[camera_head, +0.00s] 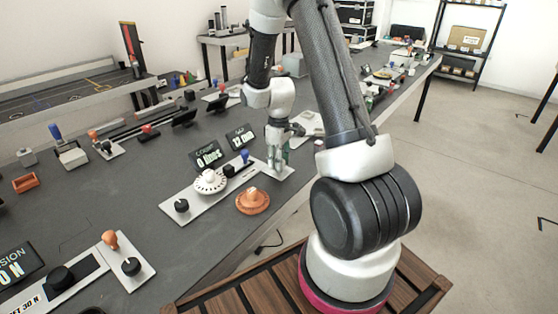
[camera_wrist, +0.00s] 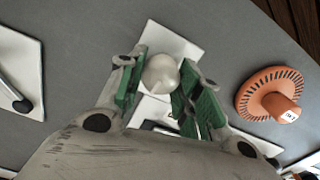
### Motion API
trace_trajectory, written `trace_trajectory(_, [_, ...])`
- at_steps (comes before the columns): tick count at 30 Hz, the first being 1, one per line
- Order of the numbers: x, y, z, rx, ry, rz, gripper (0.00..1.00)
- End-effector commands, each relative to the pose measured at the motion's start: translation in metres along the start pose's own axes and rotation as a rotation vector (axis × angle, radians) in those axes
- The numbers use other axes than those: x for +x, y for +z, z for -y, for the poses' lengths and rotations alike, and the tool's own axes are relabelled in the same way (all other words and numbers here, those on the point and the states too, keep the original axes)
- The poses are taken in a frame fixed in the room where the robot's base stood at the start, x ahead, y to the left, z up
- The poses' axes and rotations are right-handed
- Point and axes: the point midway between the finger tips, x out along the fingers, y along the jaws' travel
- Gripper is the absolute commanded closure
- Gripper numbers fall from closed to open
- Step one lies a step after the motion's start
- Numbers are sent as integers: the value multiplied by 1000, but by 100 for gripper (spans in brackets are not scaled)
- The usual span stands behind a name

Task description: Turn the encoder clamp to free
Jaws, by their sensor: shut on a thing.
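In the wrist view, a pale round knob (camera_wrist: 160,73) sits between the two green-padded fingers of my gripper (camera_wrist: 159,88), above a white plate (camera_wrist: 178,42). I take it for the encoder clamp, but I see no label on it. My gripper is shut on this knob. In the head view, my gripper (camera_head: 277,158) is low at the right end of a long pale panel (camera_head: 194,208). There the fingers hide the knob. The clamp's free or locked position cannot be told from these views.
The panel carries a black knob (camera_head: 181,205), a white dial (camera_head: 209,181) and a blue-tipped lever (camera_head: 245,156). An orange slotted disc (camera_head: 252,201) lies beside it and shows right of my fingers in the wrist view (camera_wrist: 268,94). Two black displays (camera_head: 207,155) stand behind.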

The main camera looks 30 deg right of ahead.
Motion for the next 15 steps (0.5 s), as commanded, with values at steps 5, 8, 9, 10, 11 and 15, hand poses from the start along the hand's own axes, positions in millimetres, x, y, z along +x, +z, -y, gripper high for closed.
trace_trajectory(5, [0, -1, 0, -62, 2, -2, 90])
trace_trajectory(8, [0, -1, 0, -81, 2, -2, 90])
trace_trajectory(9, [0, -1, 0, -86, 2, -2, 90])
trace_trajectory(10, [0, -1, 0, -90, 2, -2, 90])
trace_trajectory(11, [0, -1, 0, -92, 2, -2, 90])
trace_trajectory(15, [0, -1, 0, -96, 2, -2, 90])
